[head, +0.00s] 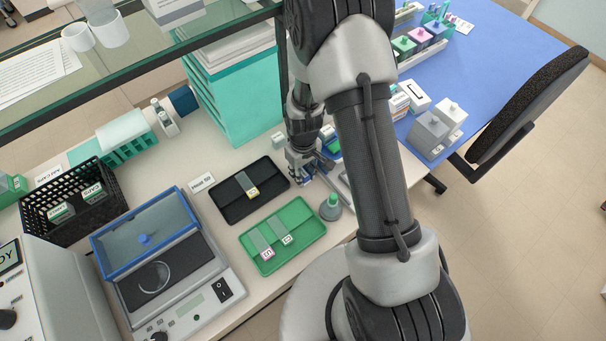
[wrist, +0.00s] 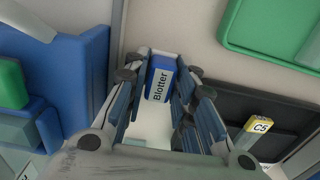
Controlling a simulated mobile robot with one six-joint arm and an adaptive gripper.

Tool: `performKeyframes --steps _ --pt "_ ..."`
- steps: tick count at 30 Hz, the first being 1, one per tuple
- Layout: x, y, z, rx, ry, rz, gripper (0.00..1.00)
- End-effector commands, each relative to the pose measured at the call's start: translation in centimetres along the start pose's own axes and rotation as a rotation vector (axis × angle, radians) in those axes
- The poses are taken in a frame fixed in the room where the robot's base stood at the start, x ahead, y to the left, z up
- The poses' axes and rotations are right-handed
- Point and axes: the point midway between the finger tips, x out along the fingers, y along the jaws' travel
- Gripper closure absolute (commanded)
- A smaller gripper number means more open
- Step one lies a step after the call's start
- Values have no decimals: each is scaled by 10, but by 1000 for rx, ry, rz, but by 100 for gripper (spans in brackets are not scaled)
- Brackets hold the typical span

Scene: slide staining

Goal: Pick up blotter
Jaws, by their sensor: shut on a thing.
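The blotter (wrist: 161,78) is a block with a blue end labelled "Blotter" and a pale part below, seen in the wrist view. It lies between the two fingers of my gripper (wrist: 158,101), which is shut on it. In the head view my gripper (head: 303,170) is low over the bench, just right of the black tray. The blotter cannot be made out there, and I cannot tell whether it still touches the bench.
A black tray (head: 231,208) holds one slide; a green tray (head: 317,233) holds two. A grey bottle with a green top (head: 331,208) stands right of the green tray. A teal box (head: 238,105) stands behind.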

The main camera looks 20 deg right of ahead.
Motion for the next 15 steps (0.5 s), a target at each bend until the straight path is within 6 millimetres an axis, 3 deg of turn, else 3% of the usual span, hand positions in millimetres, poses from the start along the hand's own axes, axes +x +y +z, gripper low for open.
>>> performKeyframes --steps 9,15 --pt "-2 0 0 0 1 0 97" --pt "-18 0 -1 0 2 1 97"
